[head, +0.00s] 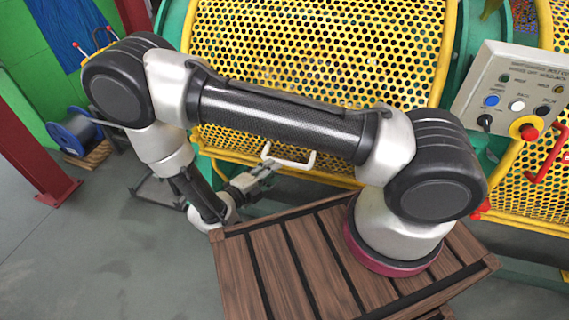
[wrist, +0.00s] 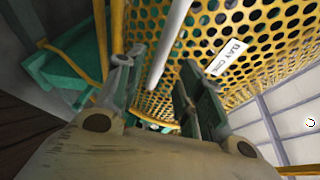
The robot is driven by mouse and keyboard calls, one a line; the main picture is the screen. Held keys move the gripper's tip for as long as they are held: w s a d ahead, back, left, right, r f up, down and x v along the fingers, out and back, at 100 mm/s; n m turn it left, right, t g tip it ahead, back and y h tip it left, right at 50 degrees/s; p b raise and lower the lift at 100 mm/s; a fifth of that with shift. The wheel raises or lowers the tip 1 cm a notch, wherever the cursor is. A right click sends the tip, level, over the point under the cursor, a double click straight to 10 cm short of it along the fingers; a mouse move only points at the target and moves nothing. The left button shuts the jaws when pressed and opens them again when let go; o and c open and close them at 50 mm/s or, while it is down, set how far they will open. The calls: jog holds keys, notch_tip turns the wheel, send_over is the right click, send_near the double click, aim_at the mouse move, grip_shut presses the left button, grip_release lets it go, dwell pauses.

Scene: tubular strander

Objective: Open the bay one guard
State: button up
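The bay one guard (head: 310,50) is a yellow perforated mesh panel in a yellow frame, and it looks closed. Its white bar handle (head: 300,163) stands out near the guard's lower edge in the head view, partly behind my arm. My gripper (head: 270,168) is at the left part of the handle. In the wrist view my gripper (wrist: 160,92) is open, and the white handle (wrist: 172,42) runs into the gap between the fingers. I see no clear contact. A white label reading "BAY ONE" (wrist: 229,57) is on the mesh.
A control panel (head: 512,95) with several buttons and a red stop knob (head: 529,131) stands at the right, before another yellow mesh guard (head: 520,195). A red handle (head: 548,160) is beside it. A blue cable spool (head: 75,132) and red post (head: 30,130) stand left. Grey floor there is clear.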

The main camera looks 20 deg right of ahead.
aim_at(284, 164)
jog(key=x, duration=0.7)
jog(key=shift+w+d, duration=0.15)
jog(key=shift+d, duration=0.05)
jog(key=shift+f, duration=0.1)
grip_shut()
